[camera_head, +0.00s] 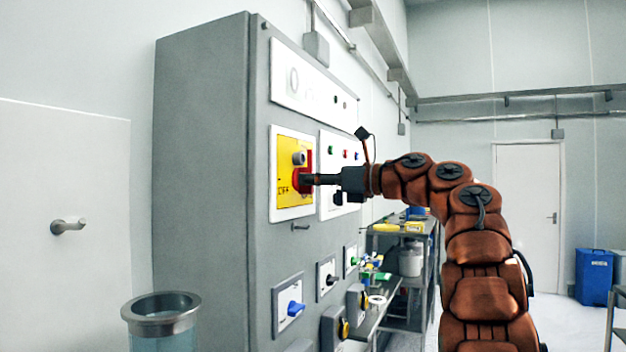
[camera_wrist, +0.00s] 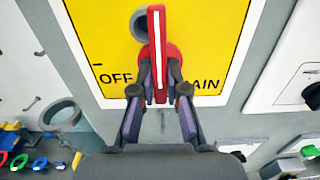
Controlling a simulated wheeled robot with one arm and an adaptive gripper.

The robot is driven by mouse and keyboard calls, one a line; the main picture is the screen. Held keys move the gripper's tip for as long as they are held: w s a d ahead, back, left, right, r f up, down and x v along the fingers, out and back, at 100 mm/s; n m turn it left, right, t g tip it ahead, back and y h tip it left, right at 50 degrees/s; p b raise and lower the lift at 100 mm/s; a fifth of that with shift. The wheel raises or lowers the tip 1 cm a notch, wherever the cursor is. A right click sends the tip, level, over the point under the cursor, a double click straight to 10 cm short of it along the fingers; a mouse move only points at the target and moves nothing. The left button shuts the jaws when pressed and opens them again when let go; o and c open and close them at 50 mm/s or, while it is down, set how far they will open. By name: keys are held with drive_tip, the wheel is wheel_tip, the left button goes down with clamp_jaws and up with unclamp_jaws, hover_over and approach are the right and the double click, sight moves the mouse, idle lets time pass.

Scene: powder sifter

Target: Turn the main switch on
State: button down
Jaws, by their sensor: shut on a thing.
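The main switch is a red rotary handle with a white line, on a yellow plate (camera_head: 288,172) on the front of a grey cabinet. In the wrist view the red handle (camera_wrist: 158,40) stands with its long side up and down the picture, over the yellow plate (camera_wrist: 105,35) with the words OFF and, partly hidden, MAIN. My gripper (camera_wrist: 158,95) is shut on the handle, one finger on each side. In the head view my gripper (camera_head: 308,180) reaches the red handle (camera_head: 297,180) from the right. A grey round part (camera_head: 299,158) sits just above the handle.
The grey cabinet (camera_head: 200,180) carries other knobs, including a blue one (camera_head: 295,308) below. A metal-rimmed cylinder (camera_head: 162,308) stands at the front left. A shelf with several items (camera_head: 400,231) is behind my arm. A blue bin (camera_head: 593,277) stands at the far right.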

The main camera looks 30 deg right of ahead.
idle(0.4)
drive_tip(key=c, duration=1.5)
unclamp_jaws()
drive_tip(key=shift+o, duration=0.2)
drive_tip(key=v, duration=1.2)
